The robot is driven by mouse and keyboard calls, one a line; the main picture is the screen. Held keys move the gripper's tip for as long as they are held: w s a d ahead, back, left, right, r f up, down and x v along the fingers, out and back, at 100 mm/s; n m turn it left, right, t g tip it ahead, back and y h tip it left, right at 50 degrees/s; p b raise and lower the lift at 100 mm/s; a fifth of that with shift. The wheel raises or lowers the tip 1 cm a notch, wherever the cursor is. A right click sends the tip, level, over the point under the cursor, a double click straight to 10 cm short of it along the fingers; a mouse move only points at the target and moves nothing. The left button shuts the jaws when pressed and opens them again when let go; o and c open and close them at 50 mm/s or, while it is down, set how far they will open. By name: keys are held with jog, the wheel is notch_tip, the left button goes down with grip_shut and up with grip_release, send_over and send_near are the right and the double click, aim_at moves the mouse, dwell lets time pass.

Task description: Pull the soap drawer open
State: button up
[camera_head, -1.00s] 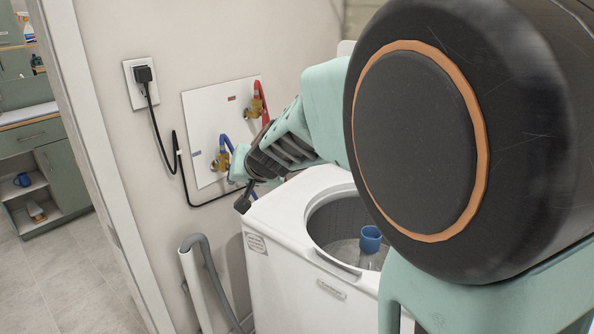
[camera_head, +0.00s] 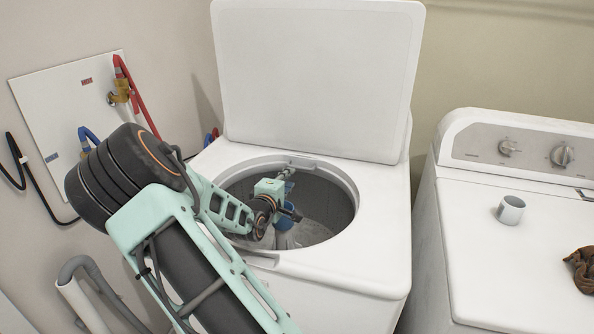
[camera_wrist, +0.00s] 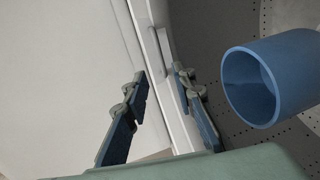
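The white top-loading washer (camera_head: 345,275) stands with its lid (camera_head: 320,75) up and its drum open. My gripper (camera_head: 289,192) is over the drum opening, near the back rim and beside the blue cup-shaped top (camera_wrist: 265,85) of the centre post. In the wrist view my gripper (camera_wrist: 163,115) is open, its two fingers on either side of a white edge (camera_wrist: 166,60) with a small tab on it. I cannot tell whether either finger touches it. I cannot clearly make out the soap drawer; the white part between the fingers may belong to it.
Hoses and taps (camera_head: 122,92) are on the left wall. A grey drain hose (camera_head: 85,280) stands at the lower left.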

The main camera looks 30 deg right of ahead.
aim_at(299, 168)
jog(key=b+x, duration=0.1)
jog(key=x, duration=0.9)
jog(key=shift+w, duration=0.15)
grip_shut()
